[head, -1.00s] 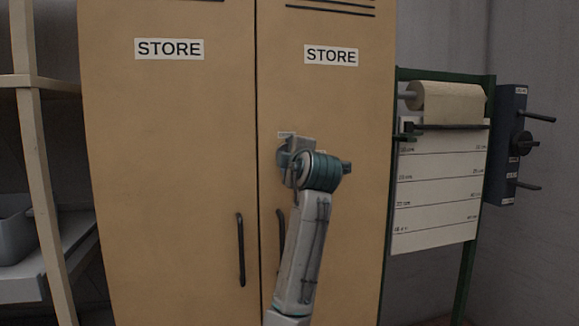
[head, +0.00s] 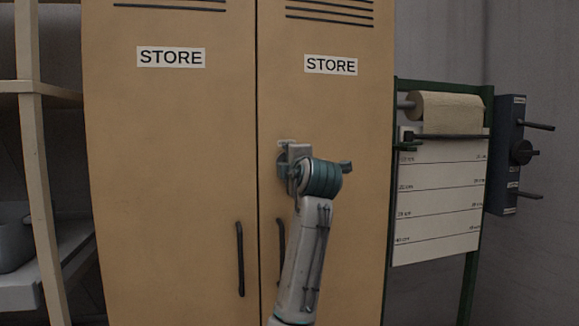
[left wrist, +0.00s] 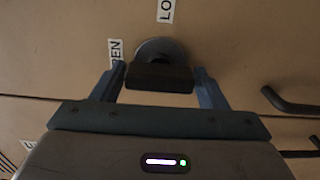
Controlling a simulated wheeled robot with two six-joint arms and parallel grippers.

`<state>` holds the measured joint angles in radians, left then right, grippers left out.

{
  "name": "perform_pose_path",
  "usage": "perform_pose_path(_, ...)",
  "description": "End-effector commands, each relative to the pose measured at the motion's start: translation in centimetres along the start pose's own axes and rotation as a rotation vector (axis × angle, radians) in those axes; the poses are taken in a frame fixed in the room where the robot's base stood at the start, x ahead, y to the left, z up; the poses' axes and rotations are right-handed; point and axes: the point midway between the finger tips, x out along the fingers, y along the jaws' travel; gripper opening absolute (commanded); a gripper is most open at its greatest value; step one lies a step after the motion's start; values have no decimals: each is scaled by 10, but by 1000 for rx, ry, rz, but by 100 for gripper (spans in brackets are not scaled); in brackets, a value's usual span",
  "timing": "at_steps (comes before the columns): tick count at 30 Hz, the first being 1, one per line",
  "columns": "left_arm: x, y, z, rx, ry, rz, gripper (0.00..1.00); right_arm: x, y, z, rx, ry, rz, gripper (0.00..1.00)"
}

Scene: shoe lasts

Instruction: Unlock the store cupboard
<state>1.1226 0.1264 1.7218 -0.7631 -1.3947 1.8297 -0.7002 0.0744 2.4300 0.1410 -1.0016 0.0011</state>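The tan store cupboard (head: 170,150) has two doors, each with a STORE sign. Its round lock knob (left wrist: 160,49) is on the right door, above the handles. In the left wrist view, the knob's black bar (left wrist: 160,78) is between the fingers of my left gripper (left wrist: 160,82), which look shut on its two ends. The bar's long side runs towards the OPEN label (left wrist: 116,52); the LOCKED label (left wrist: 166,8), partly cut off, is off to one side. In the head view, my left gripper (head: 293,168) hides most of the knob. Both doors look closed. My right gripper is out of view.
Two dark door handles (head: 240,258) hang beside the centre seam. A green stand (head: 470,270) with a paper roll (head: 448,110) and a dark blue box with levers (head: 506,165) are on the right. A shelf frame (head: 38,170) stands on the left.

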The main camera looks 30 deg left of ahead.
Motion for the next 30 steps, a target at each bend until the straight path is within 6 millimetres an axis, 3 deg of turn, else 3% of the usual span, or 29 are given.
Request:
perform_pose_path(13, -7, 0, 1, 1, -2, 1, 80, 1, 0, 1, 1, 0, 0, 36)
perform_pose_path(24, -78, -1, 1, -3, -5, 1, 80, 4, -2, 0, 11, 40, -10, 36)
perform_pose_path(30, -102, -1, 1, 1, -2, 0, 80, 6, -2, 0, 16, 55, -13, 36)
